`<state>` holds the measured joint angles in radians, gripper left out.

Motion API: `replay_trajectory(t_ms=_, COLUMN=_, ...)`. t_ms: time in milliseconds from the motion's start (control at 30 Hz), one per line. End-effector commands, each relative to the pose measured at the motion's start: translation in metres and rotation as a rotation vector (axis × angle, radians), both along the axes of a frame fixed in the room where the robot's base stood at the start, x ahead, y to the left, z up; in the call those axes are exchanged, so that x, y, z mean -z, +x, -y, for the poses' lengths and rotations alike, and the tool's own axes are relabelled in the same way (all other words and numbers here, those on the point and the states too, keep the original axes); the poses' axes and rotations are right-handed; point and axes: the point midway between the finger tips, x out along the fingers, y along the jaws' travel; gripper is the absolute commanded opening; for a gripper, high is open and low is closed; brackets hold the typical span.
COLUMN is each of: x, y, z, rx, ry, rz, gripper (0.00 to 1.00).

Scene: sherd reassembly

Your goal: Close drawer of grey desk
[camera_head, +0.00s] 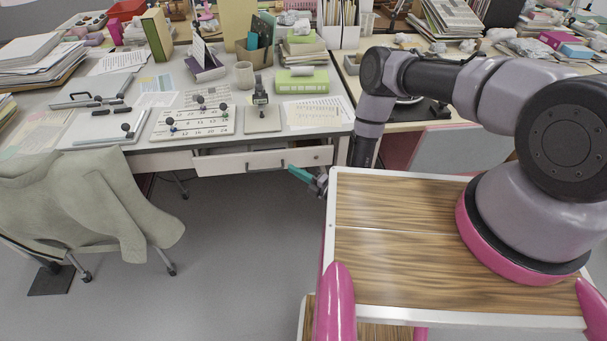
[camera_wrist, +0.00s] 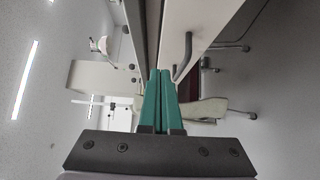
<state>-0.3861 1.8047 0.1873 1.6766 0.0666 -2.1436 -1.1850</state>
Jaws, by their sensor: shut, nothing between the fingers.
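The grey desk (camera_head: 170,160) stands across the back left, its top crowded. Its drawer (camera_head: 225,166) is under the front edge, with a pale front and a dark bar handle (camera_head: 247,165). A dark gap shows above the drawer front at its left, so it looks slightly open; how far is hard to tell. My gripper (camera_head: 290,169) is shut and empty, its teal fingers in front of the drawer's right half. In the wrist view the closed fingers (camera_wrist: 160,75) lie beside the pale drawer front (camera_wrist: 188,22) and its handle (camera_wrist: 183,58). Contact cannot be told.
A chair with a green-grey garment (camera_head: 90,195) stands left of the drawer. The floor (camera_head: 235,230) before the drawer is clear. Another cluttered desk (camera_head: 400,127) adjoins at right.

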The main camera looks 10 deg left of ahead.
Motion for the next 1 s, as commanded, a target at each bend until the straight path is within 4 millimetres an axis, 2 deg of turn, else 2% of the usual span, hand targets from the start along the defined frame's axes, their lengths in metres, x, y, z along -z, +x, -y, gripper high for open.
replay_trajectory(t_ms=33, x=-0.001, y=0.006, z=-0.011, rx=-0.003, ry=0.0, rz=0.005, gripper=0.0)
replay_trajectory(t_ms=200, x=-0.001, y=0.023, z=-0.04, rx=-0.003, ry=0.001, rz=0.002, gripper=0.0)
replay_trajectory(t_ms=300, x=0.0, y=0.041, z=-0.041, rx=0.0, ry=-0.001, rz=0.003, gripper=0.0)
replay_trajectory(t_ms=500, x=0.0, y=0.059, z=-0.045, rx=0.0, ry=-0.001, rz=0.002, gripper=0.0)
replay_trajectory(t_ms=900, x=0.0, y=0.062, z=-0.046, rx=0.0, ry=-0.001, rz=-0.001, gripper=0.0)
replay_trajectory(t_ms=1000, x=0.0, y=0.073, z=-0.048, rx=0.0, ry=0.0, rz=0.001, gripper=0.0)
